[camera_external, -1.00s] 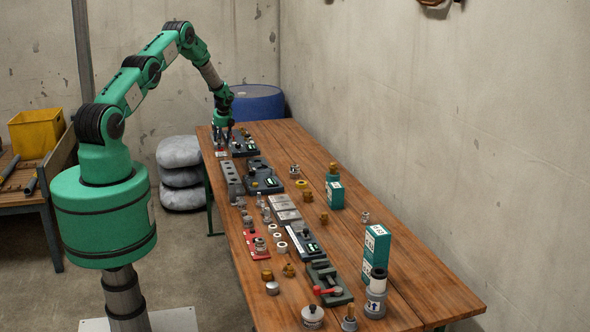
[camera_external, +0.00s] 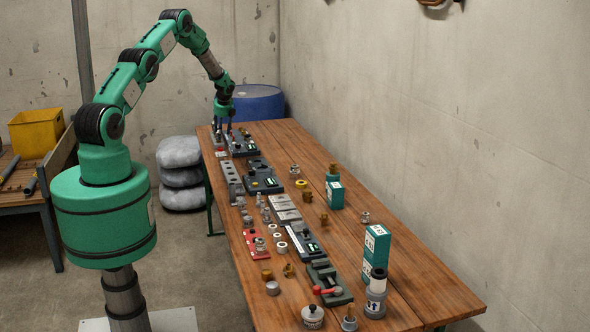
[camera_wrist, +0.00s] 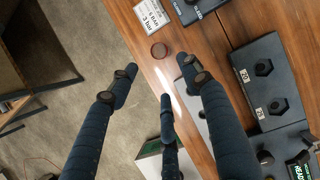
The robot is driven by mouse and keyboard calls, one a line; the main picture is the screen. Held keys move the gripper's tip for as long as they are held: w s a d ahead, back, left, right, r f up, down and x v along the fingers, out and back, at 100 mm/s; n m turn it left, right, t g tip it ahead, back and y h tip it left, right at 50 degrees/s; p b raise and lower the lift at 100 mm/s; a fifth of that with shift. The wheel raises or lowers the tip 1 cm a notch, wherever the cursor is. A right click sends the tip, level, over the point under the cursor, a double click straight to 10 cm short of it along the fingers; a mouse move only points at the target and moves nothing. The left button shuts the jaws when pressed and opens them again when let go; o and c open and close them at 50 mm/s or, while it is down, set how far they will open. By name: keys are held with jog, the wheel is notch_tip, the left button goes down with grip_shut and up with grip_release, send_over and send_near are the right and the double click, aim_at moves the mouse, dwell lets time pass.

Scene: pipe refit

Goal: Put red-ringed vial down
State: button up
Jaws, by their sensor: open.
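In the external view my gripper (camera_external: 224,133) is over the far left end of the table, and the vial cannot be made out clearly there.
A dark block with hexagonal knobs (camera_wrist: 266,82) is at the right. The table (camera_external: 400,270) holds many fittings, blocks and teal boxes along its length. A blue drum (camera_external: 258,103) stands behind its far end.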

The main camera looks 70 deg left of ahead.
dwell(0.8)
jog(key=w+d+r+n+t, duration=0.1)
jog(key=w+d+r+n, duration=0.35)
jog(key=d+r, duration=1.1)
jog(key=w+d+r+n+t, duration=0.1)
jog(key=w+d+r, duration=0.6)
jog(key=d+r, duration=0.85)
jog(key=s+d+r+n+t+h, duration=0.15)
jog(key=s+d+r, duration=0.3)
jog(key=d, duration=0.65)
jog(key=s+d+r+n+t, duration=0.1)
jog(key=s+d+r+n, duration=0.4)
jog(key=d, duration=0.7)
jog(key=s+d+r+t+h, duration=0.1)
jog(key=s+d+r, duration=0.4)
jog(key=d, duration=0.6)
jog(key=s+d+n+h, duration=0.2)
jog(key=s+d+n, duration=0.1)
jog(key=s+d, duration=1.2)
jog(key=shift+s+d+f+n+t, duration=0.2)
jog(key=shift+s+d+n+t, duration=0.2)
jog(key=shift+s, duration=0.45)
